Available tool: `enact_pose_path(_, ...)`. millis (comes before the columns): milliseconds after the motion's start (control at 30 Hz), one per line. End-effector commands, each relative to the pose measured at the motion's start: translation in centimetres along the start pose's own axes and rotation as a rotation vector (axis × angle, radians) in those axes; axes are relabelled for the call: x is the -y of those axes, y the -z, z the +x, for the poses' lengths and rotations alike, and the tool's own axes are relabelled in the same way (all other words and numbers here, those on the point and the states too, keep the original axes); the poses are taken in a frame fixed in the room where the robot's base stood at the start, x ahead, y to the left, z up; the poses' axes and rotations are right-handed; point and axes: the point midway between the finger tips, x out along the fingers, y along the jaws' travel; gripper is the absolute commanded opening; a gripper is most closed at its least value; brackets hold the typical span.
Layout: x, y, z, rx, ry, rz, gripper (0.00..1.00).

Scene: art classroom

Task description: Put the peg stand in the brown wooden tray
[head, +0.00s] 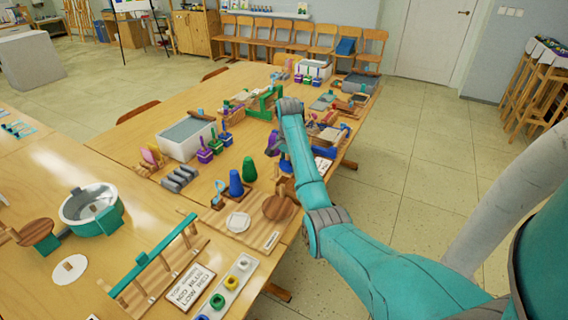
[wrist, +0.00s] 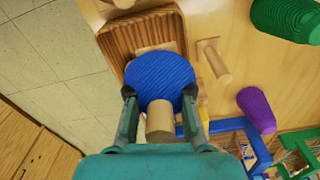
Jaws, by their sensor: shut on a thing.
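The peg stand shows in the wrist view as a round, ribbed blue body (wrist: 160,78) with a pale wooden peg (wrist: 160,120) sticking out towards the camera and a pale wooden base partly showing behind it. My gripper (wrist: 160,92) has a fingertip on each side of the blue body and is shut on it. The brown wooden tray (wrist: 112,45), with ridged walls, is behind the held stand in this view. The stand covers part of its inside; I cannot tell whether they touch.
A bare wooden peg on a small base (wrist: 222,68) stands right beside the tray. A green cone (wrist: 288,18), a purple cone (wrist: 257,108) and a blue frame (wrist: 225,126) are close by. The table's edge and tiled floor are near the tray.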

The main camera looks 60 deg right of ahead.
Motion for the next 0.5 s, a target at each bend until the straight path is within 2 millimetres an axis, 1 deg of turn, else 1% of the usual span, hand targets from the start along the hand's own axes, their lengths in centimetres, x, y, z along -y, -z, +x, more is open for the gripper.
enact_pose_path(100,-0.3,-0.2,1.1,0.001,-0.002,0.002,0.0)
enact_pose_path(333,-0.8,-0.4,3.1,0.001,-0.002,0.005,0.0)
enact_pose_path(500,-0.8,-0.4,3.0,0.0,0.0,0.005,0.0)
